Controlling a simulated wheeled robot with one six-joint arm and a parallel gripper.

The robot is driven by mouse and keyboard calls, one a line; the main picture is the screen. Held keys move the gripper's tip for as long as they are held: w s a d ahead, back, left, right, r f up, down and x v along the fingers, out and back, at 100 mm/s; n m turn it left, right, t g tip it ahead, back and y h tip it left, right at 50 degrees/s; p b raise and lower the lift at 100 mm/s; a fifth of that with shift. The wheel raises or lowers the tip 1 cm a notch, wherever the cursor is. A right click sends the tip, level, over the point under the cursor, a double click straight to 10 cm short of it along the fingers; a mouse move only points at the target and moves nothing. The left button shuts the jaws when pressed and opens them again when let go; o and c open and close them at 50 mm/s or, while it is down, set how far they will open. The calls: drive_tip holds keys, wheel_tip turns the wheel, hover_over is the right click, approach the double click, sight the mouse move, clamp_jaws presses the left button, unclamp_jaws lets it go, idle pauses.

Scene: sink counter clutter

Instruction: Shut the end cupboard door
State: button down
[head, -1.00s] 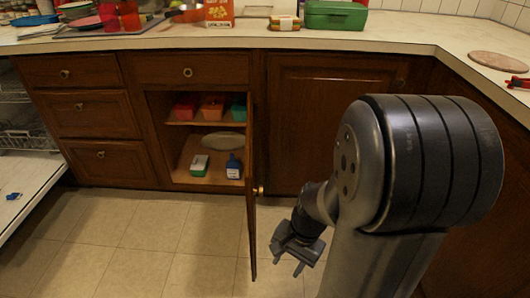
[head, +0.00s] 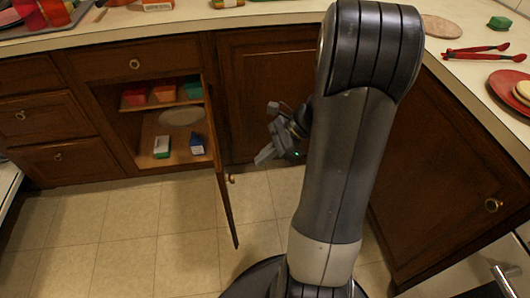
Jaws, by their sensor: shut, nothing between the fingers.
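The open cupboard door (head: 223,190) is dark wood and stands out from the cabinet front, seen nearly edge-on. It is hinged on the right side of the cupboard opening (head: 165,125). Its round brass knob (head: 231,179) shows on the door's right side. My gripper (head: 264,156) is to the right of the door, in front of the closed door (head: 250,80) beside it. It looks apart from the open door. The fingers are shut with nothing between them. My arm hides part of the cabinet front behind it.
Inside the cupboard are coloured bins (head: 164,93) on a shelf, a white-and-green box (head: 162,147), a blue bottle (head: 197,145) and a pale oval dish (head: 182,116). The tiled floor (head: 140,235) before it is clear. The counter (head: 290,20) above holds clutter, including red tongs (head: 475,50).

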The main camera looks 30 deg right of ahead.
drive_tip(key=w+a+f+b, duration=0.1)
drive_tip(key=a+f, duration=0.3)
drive_tip(key=a, duration=0.4)
drive_tip(key=shift+w+b, duration=0.4)
drive_tip(key=shift+b, duration=0.1)
drive_tip(key=shift+f, duration=0.1)
